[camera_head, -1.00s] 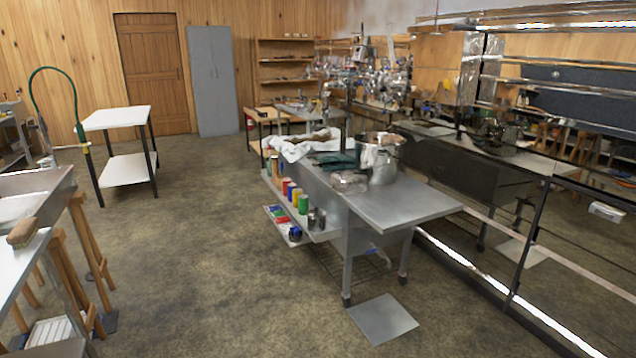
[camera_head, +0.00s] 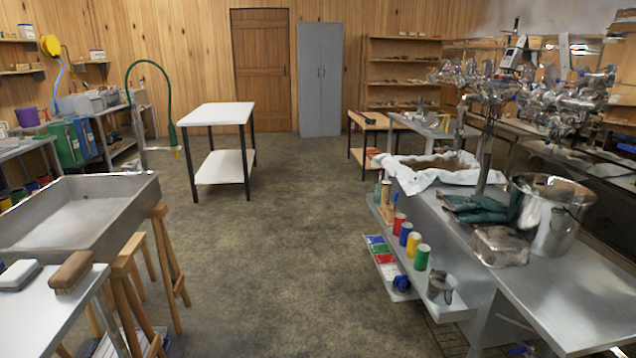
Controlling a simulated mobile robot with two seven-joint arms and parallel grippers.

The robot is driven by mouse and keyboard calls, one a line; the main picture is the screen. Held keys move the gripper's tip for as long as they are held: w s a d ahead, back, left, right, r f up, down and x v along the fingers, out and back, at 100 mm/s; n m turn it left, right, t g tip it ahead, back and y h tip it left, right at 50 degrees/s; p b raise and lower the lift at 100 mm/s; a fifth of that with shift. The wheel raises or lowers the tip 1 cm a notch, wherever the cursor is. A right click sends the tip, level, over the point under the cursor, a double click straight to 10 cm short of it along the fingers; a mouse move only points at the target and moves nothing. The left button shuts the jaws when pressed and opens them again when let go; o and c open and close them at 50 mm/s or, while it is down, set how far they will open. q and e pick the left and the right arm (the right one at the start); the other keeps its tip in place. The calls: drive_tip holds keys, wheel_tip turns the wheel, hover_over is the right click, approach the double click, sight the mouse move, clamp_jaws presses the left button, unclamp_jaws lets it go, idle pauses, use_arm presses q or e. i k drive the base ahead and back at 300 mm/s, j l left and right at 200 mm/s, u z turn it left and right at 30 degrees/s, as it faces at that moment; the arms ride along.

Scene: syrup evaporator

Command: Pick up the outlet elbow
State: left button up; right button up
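I cannot pick out the outlet elbow for certain. Shiny metal pipe fittings and valves (camera_head: 530,88) crowd together at the right, above the evaporator, and single parts cannot be told apart. A steel table (camera_head: 565,300) at the lower right carries a large metal pot (camera_head: 548,215), a crumpled metallic block (camera_head: 500,245), dark green gloves (camera_head: 480,207) and a white cloth (camera_head: 412,178) around a tray. Neither of my grippers shows in the head view.
A clear floor aisle (camera_head: 290,230) runs ahead to a wooden door (camera_head: 262,70) and a grey cabinet (camera_head: 322,80). A white-topped table (camera_head: 216,114) stands in the middle distance. A steel sink (camera_head: 85,215) on wooden legs is at left. Coloured cans (camera_head: 421,257) line the steel table's side shelf.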

sight(439, 122)
drive_tip(key=i, duration=1.45)
drive_tip(key=i+z, duration=0.1)
drive_tip(key=i, duration=0.65)
drive_tip(key=i+j, duration=0.15)
drive_tip(key=i, duration=3.55)
drive_tip(key=i+l+z, duration=0.15)
drive_tip(key=i+z, duration=0.45)
drive_tip(key=z, duration=0.2)
drive_tip(key=i+z, duration=0.4)
drive_tip(key=i+j+z, duration=0.15)
drive_tip(key=z, duration=0.25)
